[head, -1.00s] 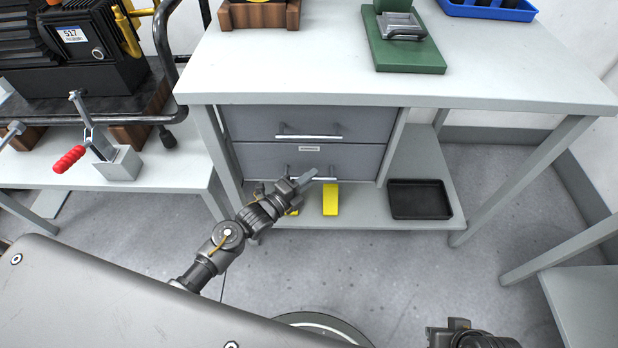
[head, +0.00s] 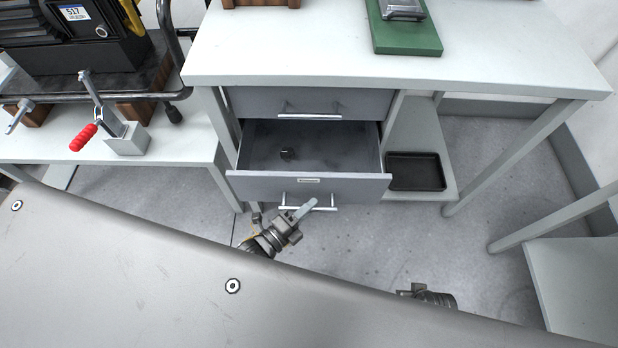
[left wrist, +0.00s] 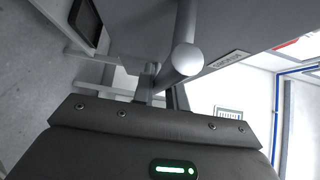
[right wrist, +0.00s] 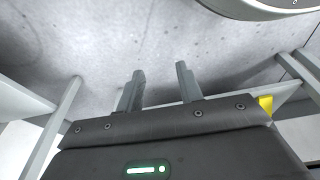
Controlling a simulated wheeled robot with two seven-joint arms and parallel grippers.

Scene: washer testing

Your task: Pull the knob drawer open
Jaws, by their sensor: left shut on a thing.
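The lower drawer (head: 262,187) under the workbench stands pulled out, with a small label on its front. In the left wrist view the handle (left wrist: 184,60) runs between the fingers, close to the drawer front. My right gripper (right wrist: 160,90) is open and empty, with its fingers apart over the floor; in the head view only part of its wrist shows at the bottom.
The upper drawer (head: 345,103) is closed. A black tray (head: 416,171) sits on the low shelf at the right. A toggle clamp with a red handle (head: 83,138) stands on the left bench. A green-based fixture (head: 408,38) stands on the workbench. Floor in front is clear.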

